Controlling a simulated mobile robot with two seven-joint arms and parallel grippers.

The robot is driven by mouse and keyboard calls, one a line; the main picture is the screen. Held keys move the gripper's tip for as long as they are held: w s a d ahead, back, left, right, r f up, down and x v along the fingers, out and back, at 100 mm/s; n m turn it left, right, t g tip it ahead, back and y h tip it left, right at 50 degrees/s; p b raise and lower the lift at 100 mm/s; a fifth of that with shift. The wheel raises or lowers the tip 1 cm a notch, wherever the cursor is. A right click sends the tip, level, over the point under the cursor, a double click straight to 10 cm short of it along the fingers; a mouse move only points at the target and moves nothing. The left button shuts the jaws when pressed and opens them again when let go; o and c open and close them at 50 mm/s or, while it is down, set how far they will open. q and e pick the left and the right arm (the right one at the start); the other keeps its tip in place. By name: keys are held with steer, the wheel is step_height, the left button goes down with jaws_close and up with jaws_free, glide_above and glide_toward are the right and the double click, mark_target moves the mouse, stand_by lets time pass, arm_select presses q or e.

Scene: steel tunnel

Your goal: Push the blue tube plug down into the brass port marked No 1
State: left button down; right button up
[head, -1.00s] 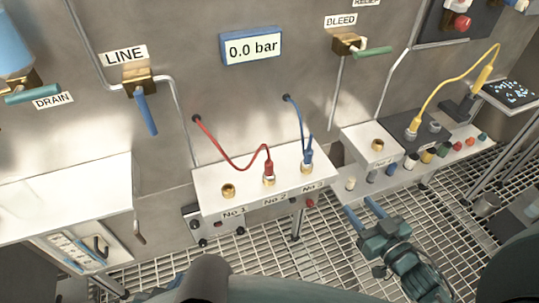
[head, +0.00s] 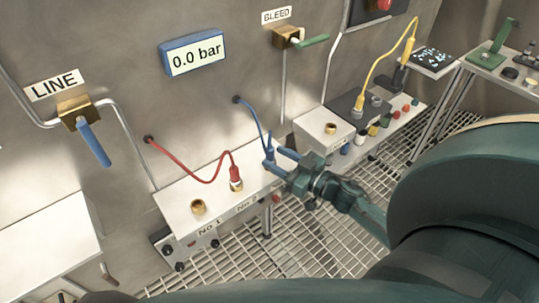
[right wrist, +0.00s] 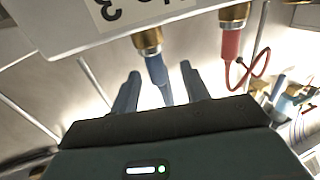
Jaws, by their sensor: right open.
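The blue tube plug (head: 268,146) stands at the No 3 end of the white port block (head: 172,192), its blue tube running to the wall. In the right wrist view the blue plug (right wrist: 156,70) sits in a brass port (right wrist: 148,41) by the mark 3. My right gripper (head: 277,158) is open at this plug. In the wrist view the plug shows between its two fingers; I cannot tell whether they touch it. The brass port marked No 1 (head: 198,207) is empty at the block's left end. My left gripper is not in view.
A red plug (head: 235,174) with a red tube stands in port No 2, between No 1 and the blue plug. A smaller white block (head: 322,127) with a brass port stands to the right. Behind are the LINE valve (head: 78,110) and a gauge reading 0.0 bar (head: 194,54).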

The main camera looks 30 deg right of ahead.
steer(key=shift+x, duration=2.75)
steer(key=shift+d, duration=0.25)
steer(key=shift+c, duration=0.4)
jaws_close()
